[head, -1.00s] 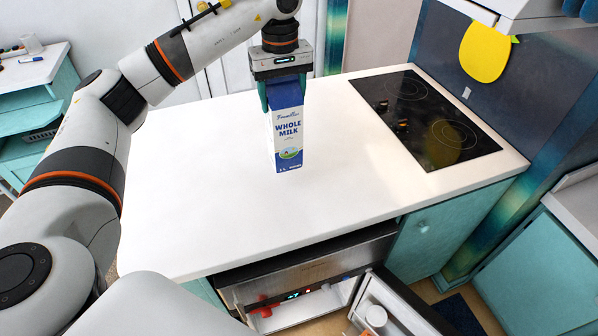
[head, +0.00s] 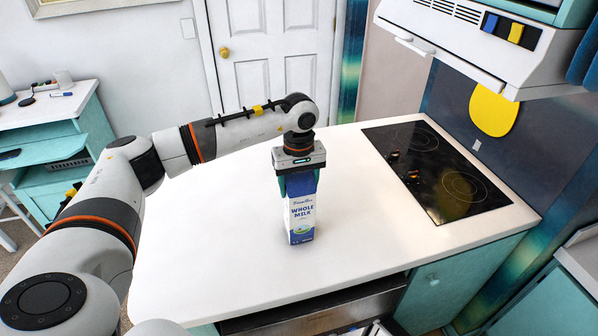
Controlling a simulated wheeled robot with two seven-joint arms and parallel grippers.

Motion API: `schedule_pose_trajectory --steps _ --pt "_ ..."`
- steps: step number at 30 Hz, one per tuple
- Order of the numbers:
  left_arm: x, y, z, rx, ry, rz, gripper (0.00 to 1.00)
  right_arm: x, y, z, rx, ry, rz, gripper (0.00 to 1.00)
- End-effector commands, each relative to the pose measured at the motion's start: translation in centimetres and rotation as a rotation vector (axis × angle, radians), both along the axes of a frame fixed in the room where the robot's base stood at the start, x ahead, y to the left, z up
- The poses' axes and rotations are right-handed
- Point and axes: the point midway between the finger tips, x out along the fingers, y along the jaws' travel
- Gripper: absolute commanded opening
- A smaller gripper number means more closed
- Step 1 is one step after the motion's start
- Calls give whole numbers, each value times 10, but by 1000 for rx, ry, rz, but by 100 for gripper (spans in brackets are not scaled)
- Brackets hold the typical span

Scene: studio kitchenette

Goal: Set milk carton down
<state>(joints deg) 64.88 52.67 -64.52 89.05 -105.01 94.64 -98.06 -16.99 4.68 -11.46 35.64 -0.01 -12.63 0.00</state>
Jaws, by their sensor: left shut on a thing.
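A blue and white whole milk carton (head: 301,216) is upright at the middle of the white countertop (head: 215,240). My left gripper (head: 299,184) points down from above and is shut on the top of the carton. The carton's base appears to be at the counter surface, but I cannot tell for sure whether it touches. The carton's top is partly hidden by the gripper. My right gripper is not in view.
A black cooktop (head: 437,170) lies on the right of the counter, under a white range hood (head: 475,40). An appliance opening (head: 320,312) is below the front edge. The counter left of the carton is clear.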

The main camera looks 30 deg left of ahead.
Motion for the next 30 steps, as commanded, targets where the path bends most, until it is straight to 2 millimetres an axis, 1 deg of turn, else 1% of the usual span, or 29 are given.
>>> schedule_pose_trajectory --steps 6,10,11,12,14,21,24,25,28,30 --pt "1 0 2 -1 -6 0 0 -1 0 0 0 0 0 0" --pt "1 0 -2 -1 -6 0 0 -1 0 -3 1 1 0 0" --pt "0 0 -3 0 -1 -1 68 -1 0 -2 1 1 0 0" --pt "0 0 -2 -1 -1 -1 75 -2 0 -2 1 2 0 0" --pt "0 0 -2 0 0 -1 85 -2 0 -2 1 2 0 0" --pt "0 0 -2 -1 -1 -1 85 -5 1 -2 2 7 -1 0" --pt "0 0 1 0 -1 -1 85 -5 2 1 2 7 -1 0" --pt "1 0 2 -1 -2 -1 85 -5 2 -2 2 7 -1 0" --pt "1 0 12 0 -6 -1 85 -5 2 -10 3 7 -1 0" --pt "1 0 25 -1 -7 -2 85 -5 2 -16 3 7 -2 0"
